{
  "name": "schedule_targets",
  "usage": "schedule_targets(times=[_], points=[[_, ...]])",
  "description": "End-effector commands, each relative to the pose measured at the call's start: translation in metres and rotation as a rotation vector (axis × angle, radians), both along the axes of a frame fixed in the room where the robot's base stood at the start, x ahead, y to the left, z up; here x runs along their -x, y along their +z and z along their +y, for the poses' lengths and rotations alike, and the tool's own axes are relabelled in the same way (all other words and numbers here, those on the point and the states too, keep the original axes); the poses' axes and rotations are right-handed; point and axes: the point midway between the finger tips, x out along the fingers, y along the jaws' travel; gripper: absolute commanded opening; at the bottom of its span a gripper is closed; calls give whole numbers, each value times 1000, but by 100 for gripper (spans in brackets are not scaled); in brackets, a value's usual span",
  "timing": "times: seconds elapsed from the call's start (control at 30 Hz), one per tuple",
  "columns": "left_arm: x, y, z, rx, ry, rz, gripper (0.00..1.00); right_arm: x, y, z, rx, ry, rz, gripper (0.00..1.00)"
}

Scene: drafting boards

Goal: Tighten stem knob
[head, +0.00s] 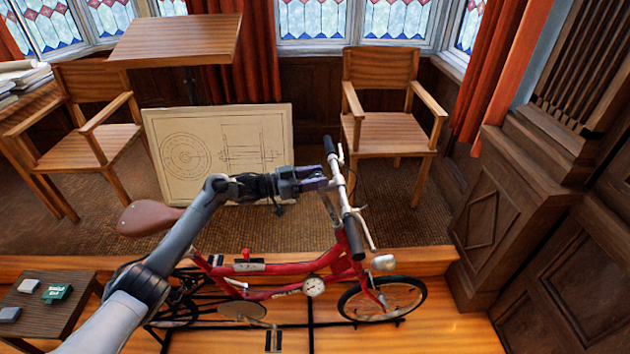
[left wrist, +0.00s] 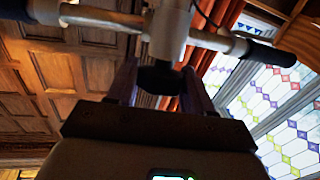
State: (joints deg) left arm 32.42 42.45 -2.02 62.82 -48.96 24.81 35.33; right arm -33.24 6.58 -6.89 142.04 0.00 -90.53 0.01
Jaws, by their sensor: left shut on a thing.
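A red bicycle (head: 285,268) stands side-on with its front wheel to the right. Its silver stem and white handlebar (head: 350,190) with black grips rise at the right. My left gripper (head: 322,184) reaches the stem just below the handlebar. In the left wrist view its two purple fingers (left wrist: 160,82) stand on either side of a dark stem knob (left wrist: 155,76), shut on it. The pale stem (left wrist: 168,38) and handlebar show right beyond. The knob is hidden behind the gripper in the head view. My right gripper is not in view.
A small dark table (head: 45,305) with small boxes stands at the lower left. A framed drawing (head: 220,150) leans behind the bicycle, with wooden chairs (head: 385,125) and a drafting table (head: 180,40) at the back. The wooden floor right of the front wheel is clear.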

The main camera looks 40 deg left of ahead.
Motion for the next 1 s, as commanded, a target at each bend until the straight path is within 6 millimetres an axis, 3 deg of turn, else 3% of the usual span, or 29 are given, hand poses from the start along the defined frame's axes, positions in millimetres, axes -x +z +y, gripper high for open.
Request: schedule_targets(times=[0.1,0.13,0.27,0.67,1.0], points=[[0,0,0,0,0,1,21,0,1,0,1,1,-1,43],[0,0,0,0,0,1,54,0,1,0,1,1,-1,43],[0,0,0,0,0,1,72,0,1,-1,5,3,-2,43],[5,-2,4,0,2,2,72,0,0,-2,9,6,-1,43],[47,-4,34,-3,1,4,72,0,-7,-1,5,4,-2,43]])
